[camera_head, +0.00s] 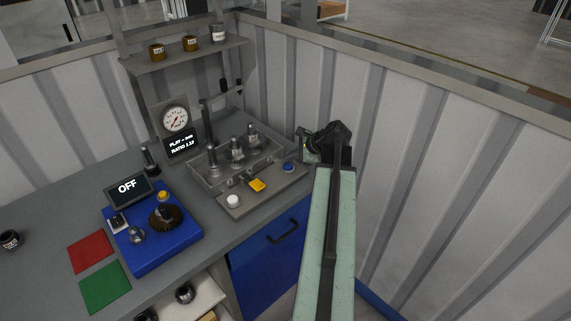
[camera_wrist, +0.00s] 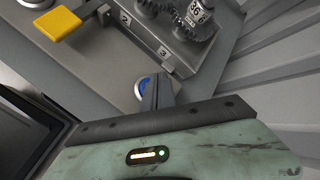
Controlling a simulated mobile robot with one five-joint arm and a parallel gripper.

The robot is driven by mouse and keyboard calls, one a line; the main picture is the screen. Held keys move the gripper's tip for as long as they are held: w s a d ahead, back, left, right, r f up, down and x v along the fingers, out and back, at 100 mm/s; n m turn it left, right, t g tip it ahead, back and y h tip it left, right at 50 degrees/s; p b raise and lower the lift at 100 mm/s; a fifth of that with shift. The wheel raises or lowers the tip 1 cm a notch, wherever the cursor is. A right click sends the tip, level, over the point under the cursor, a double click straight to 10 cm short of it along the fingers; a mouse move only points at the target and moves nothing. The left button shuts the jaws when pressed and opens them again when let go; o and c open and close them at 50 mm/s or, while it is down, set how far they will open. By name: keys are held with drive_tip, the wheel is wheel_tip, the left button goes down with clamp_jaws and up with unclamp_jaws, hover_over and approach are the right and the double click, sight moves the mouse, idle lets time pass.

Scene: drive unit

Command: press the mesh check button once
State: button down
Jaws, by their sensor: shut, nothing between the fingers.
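A round blue button (camera_head: 288,167) sits at the right front of the grey gear fixture (camera_head: 240,190). It also shows in the wrist view (camera_wrist: 139,88), partly hidden behind my fingers. My gripper (camera_wrist: 160,92) is shut and empty, its tips right beside the blue button in that picture; I cannot tell whether they touch it. In the head view my gripper (camera_head: 304,148) is mostly hidden by my arm, just up and right of that button. A white round button (camera_head: 233,201) and a yellow lever (camera_head: 257,185) are on the fixture's front. No label names the mesh check button.
Gears on posts (camera_head: 237,150) stand in the fixture tray behind the buttons. A dial gauge (camera_head: 175,119) and a display reading PLAY and RATIO (camera_head: 182,147) stand at its left. A blue scale-like unit (camera_head: 152,243) shows OFF. A corrugated wall (camera_head: 420,150) bounds the right.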

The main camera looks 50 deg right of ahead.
wheel_tip(320, 180, up, 6)
drive_tip(key=p, duration=0.6)
wheel_tip(320, 180, up, 10)
drive_tip(key=p, duration=1)
hover_over(290, 165)
drive_tip(key=shift+s+a, duration=0.1)
